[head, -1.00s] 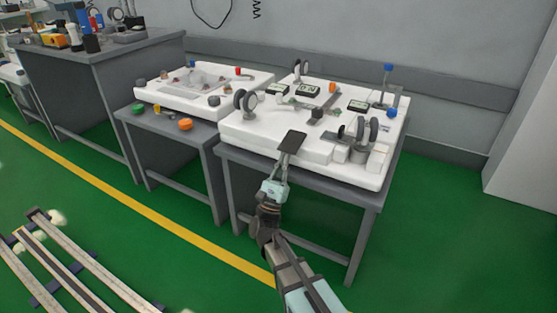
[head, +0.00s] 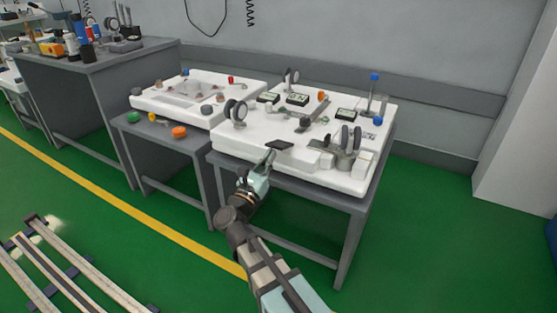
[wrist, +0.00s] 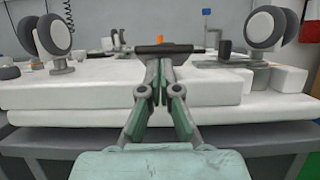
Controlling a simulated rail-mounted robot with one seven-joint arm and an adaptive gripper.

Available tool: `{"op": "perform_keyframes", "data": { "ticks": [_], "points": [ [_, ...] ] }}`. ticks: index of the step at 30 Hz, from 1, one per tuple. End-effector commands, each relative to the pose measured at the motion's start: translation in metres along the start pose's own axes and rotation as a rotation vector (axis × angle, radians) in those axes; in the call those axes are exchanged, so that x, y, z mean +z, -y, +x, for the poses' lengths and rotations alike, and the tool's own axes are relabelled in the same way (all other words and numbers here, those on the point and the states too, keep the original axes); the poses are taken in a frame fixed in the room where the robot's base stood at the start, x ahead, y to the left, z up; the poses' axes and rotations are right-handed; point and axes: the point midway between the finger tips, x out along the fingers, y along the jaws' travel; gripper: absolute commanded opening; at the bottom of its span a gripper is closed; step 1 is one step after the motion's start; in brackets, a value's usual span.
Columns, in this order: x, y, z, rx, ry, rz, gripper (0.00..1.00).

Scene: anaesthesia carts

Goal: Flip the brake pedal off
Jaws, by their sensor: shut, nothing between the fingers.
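The brake pedal is a dark flat plate (head: 279,146) at the front edge of the right-hand white unit (head: 240,148). In the wrist view the pedal (wrist: 178,48) shows nearly edge-on, straight ahead above the fingertips. My gripper (head: 269,157) is shut and empty, in front of the unit. In the wrist view its fingertips (wrist: 159,65) meet just under the pedal's near edge. They look very close to it or touching; I cannot tell which. The pedal's underside and hinge are hidden.
A grey table (head: 350,205) carries the unit. The green floor (head: 150,240) in front is open.

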Motion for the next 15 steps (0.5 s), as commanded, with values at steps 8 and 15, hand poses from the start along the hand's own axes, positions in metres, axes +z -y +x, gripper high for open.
{"op": "perform_keyframes", "data": {
  "ticks": [8, 15],
  "points": [
    [0.0061, -0.0048, -0.0028, 0.009, 0.002, 0.004, 0.0],
    [0.0073, -0.0051, -0.0026, 0.009, 0.004, 0.003, 0.0]
  ]
}}
